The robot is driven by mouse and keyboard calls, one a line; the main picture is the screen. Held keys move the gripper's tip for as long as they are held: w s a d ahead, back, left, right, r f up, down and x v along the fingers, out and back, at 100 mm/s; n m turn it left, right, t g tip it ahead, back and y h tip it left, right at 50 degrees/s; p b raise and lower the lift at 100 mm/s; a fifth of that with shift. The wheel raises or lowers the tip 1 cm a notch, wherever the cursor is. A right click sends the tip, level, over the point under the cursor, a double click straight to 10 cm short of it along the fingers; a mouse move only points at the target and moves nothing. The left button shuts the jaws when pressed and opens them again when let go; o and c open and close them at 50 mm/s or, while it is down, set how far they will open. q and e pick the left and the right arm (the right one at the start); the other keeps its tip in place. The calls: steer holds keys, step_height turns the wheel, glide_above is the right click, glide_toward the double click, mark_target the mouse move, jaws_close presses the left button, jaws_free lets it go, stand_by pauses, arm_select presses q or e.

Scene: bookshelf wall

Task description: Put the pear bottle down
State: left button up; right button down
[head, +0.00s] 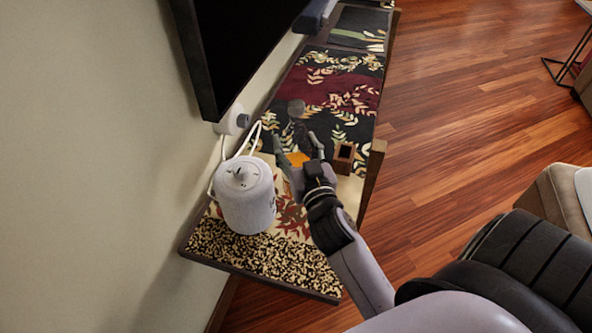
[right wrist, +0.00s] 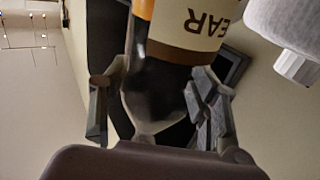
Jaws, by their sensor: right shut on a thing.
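My right gripper (head: 298,146) is over the middle of the patterned shelf top (head: 265,258), shut on the pear bottle. Between its fingers, an orange patch (head: 299,159) of the bottle shows in the head view. In the right wrist view the pear bottle (right wrist: 190,32) has a brown and cream label with the letters "EAR" upside down, and a dark glass part between the fingers (right wrist: 160,105). I cannot tell whether the bottle touches the shelf top. My left gripper is not in view.
A large white lidded canister (head: 245,198) stands left of the gripper. A small brown wooden box (head: 344,157) stands close at its right. A dark figure with a round grey top (head: 296,108) is just beyond. A black screen (head: 240,45) hangs over the left side.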

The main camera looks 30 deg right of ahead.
mark_target(296, 166)
step_height(296, 166, down, 3)
steer(key=shift+r, duration=0.2)
steer(key=shift+f+b, duration=0.9)
steer(key=shift+f, duration=1.1)
steer(key=shift+f, duration=0.25)
steer(key=c, duration=0.9)
jaws_free()
steer(key=shift+o, duration=0.2)
